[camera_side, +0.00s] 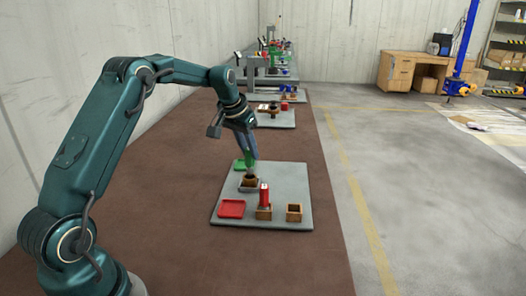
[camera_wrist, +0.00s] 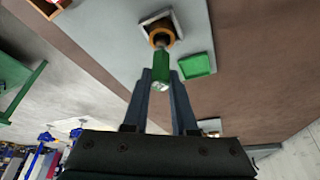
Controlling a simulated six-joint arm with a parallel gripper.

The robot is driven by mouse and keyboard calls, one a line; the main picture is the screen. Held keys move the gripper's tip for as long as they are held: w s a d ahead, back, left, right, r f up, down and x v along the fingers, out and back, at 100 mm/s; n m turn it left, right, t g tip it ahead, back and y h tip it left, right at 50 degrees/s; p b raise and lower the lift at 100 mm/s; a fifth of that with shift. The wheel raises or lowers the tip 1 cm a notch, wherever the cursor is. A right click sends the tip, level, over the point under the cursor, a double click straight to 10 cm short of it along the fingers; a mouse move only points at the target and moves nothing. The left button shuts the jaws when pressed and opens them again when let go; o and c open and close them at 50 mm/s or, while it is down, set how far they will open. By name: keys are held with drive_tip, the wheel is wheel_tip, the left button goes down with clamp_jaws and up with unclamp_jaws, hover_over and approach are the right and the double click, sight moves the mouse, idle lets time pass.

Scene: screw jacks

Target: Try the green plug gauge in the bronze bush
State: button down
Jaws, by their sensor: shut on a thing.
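The green plug gauge (camera_wrist: 160,72) is gripped between the fingertips of my gripper (camera_wrist: 161,77). Its grey end points at the bronze bush (camera_wrist: 153,29), which is a ring with a dark bore in a light-rimmed seat. In the wrist view the grey end overlaps the mouth of the bore; I cannot tell how far it is inside. In the side view my gripper (camera_side: 250,155) comes down from above, slightly tilted, over the bush (camera_side: 250,182). The green gauge shows only as a small patch there, partly hidden by the fingers.
A green tray (camera_wrist: 197,66) lies close beside the bush. On the same grey plate (camera_side: 225,190) are a red tray (camera_side: 232,208), a red gauge (camera_side: 264,194) standing in a block (camera_side: 264,213), and an open block (camera_side: 294,212). More plates stand further back on the brown bench.

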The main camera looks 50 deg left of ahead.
drive_tip(key=shift+f, duration=1.4)
idle(0.8)
drive_tip(key=shift+r, duration=0.15)
idle(0.6)
drive_tip(key=shift+r, duration=1.65)
drive_tip(key=shift+r, duration=2)
